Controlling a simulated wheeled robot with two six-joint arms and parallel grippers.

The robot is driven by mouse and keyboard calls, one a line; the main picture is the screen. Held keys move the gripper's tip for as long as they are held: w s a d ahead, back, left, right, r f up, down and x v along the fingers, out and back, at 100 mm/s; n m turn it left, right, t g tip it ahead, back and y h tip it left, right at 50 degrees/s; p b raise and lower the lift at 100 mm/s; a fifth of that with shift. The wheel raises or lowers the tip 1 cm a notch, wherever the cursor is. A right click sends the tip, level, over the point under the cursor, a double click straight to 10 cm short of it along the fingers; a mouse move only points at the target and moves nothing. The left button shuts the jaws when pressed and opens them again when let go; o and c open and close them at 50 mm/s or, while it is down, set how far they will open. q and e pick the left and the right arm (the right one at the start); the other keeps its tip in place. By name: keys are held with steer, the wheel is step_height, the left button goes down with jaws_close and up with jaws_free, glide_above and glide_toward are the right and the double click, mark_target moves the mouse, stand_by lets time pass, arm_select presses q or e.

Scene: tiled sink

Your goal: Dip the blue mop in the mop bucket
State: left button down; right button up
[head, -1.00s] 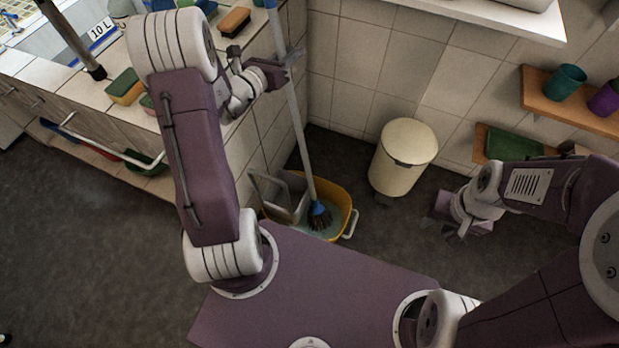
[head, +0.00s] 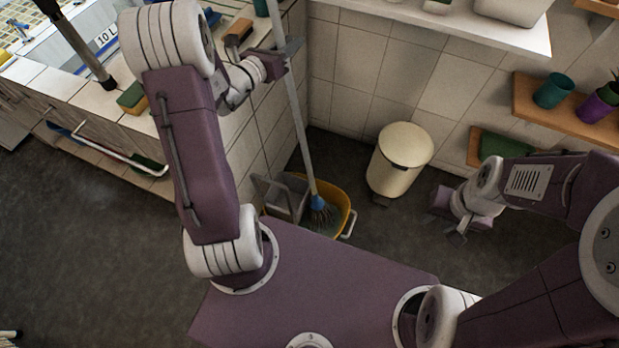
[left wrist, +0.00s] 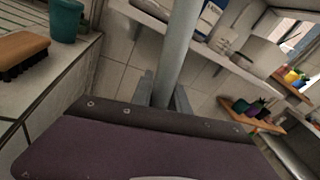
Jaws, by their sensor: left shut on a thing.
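The blue mop (head: 320,206) has a long grey handle and a blue head with dark strands. Its head is inside the yellow mop bucket (head: 346,198), low in the basin, and the handle leans up and slightly left. Whether the strands touch the bottom I cannot tell. The bucket has a grey wringer (head: 283,199) on its left side. My left gripper (head: 286,58) is shut on the upper handle. In the left wrist view the handle (left wrist: 177,55) rises between the fingers. My right gripper (head: 459,232) hangs empty right of the bucket, with its fingers apart.
A cream bin (head: 398,160) stands on the floor right of the bucket. The tiled counter (head: 125,98) is at left with a sponge (head: 133,98) and a brush (head: 238,32). A wooden shelf (head: 570,112) holds cups at right.

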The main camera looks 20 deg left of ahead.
arm_select(q)
step_height(320, 180, up, 22)
steer(key=p, duration=1.5)
steer(key=shift+p, duration=0.3)
stand_by(0.7)
